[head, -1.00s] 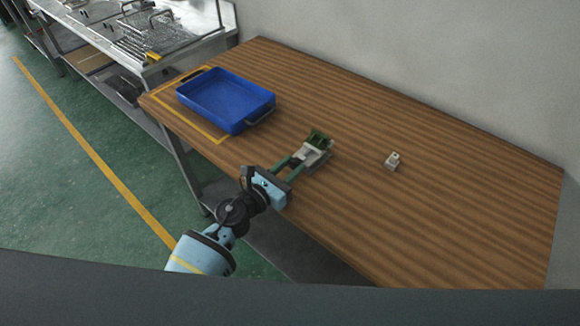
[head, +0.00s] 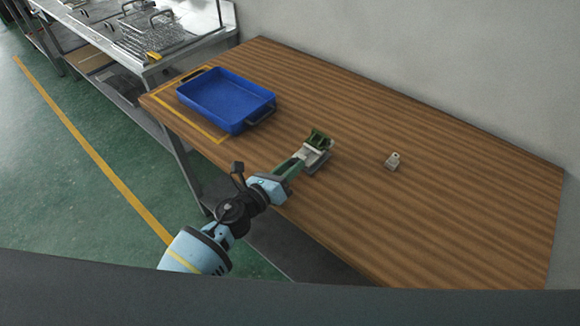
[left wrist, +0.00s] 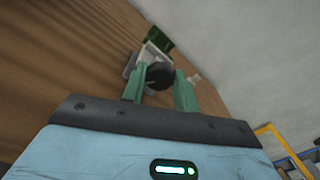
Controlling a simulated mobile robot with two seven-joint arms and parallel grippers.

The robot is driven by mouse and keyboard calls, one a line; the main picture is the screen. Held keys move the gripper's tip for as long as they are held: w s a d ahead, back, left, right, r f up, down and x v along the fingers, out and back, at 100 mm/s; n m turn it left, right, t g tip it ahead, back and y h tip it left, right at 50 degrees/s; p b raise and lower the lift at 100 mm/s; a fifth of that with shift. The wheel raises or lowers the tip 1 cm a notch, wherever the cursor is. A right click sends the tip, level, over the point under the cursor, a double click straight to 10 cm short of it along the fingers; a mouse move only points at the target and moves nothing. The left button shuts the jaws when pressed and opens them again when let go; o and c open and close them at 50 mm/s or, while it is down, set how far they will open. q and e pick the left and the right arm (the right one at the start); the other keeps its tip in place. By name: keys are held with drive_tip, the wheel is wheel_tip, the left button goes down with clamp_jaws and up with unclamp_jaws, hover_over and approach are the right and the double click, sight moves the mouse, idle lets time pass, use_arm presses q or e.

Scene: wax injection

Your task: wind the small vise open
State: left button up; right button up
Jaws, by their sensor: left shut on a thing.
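The small vise (head: 318,152) sits on the wooden table, grey-white with a green part at its far end. In the left wrist view its pale body (left wrist: 152,50) shows beyond a round black knob (left wrist: 159,76). My left gripper (head: 297,163) reaches in from the table's front edge, on the near side of the vise. In the left wrist view its two green fingers (left wrist: 160,84) stand on either side of the knob and are shut on it. The fingers and knob hide part of the vise. My right gripper is in neither view.
A blue tray (head: 262,112) stands at the left, within yellow tape (head: 190,122). The right of the table is clear. A grey wall (head: 430,70) rises behind.

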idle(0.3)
use_arm(q)
drive_tip(key=o, duration=1)
drive_tip(key=shift+s+a, duration=0.1)
drive_tip(key=shift+v, duration=3.8)
